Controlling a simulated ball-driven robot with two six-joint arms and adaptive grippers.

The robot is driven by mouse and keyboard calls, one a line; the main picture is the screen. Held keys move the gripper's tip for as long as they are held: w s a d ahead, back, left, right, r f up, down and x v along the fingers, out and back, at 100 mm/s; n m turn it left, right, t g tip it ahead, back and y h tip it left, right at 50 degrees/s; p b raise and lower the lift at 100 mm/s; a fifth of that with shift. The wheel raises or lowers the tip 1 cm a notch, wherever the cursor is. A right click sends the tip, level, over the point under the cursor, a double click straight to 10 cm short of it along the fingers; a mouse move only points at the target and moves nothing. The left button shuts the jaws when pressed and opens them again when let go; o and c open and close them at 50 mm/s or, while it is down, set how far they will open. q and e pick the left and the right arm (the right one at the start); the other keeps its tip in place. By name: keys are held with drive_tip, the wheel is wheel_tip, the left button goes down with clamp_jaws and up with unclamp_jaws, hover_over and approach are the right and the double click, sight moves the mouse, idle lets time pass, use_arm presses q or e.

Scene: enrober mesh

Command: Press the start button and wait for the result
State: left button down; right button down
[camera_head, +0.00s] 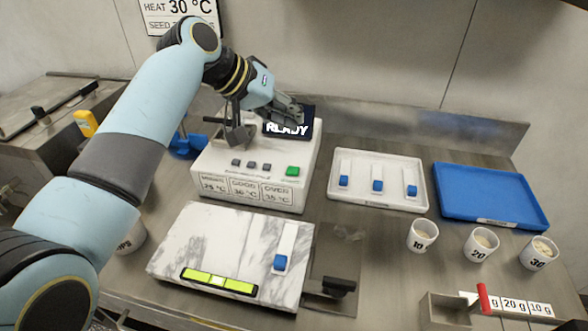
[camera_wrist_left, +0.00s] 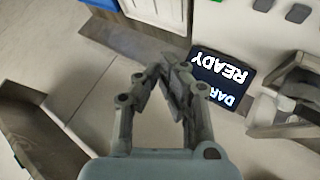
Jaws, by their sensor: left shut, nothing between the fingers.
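The white machine (camera_head: 228,186) stands on the steel bench, left of centre in the head view. Its front carries a green button (camera_head: 292,171) and several grey buttons (camera_head: 251,166). The machine's dark screen (camera_head: 305,124) reads READY. The screen also shows in the left wrist view (camera_wrist_left: 217,78), reading READY with a partly hidden word starting DAR. My left gripper (camera_head: 301,112) is shut and empty, in front of the screen's upper part in the head view and above the machine's top. It also shows in the left wrist view (camera_wrist_left: 172,65). My right gripper is not in view.
A marble slab (camera_head: 185,240) with a blue-ended strip lies in front. A white tray (camera_head: 375,208) with several strips and a blue tray (camera_head: 490,215) lie right. Cups (camera_head: 422,236) marked 10, 20 and 30 stand front right. A scraper (camera_head: 330,287) lies beside the slab.

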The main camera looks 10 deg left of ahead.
use_arm(q)
drive_tip(key=b, duration=0.7)
hover_over(291, 167)
wheel_tip(291, 167, down, 7)
drive_tip(key=shift+r, duration=0.1)
drive_tip(key=shift+f+b, duration=0.35)
drive_tip(key=shift+f, duration=0.5)
drive_tip(key=shift+f, duration=0.2)
drive_tip(key=shift+f, duration=0.2)
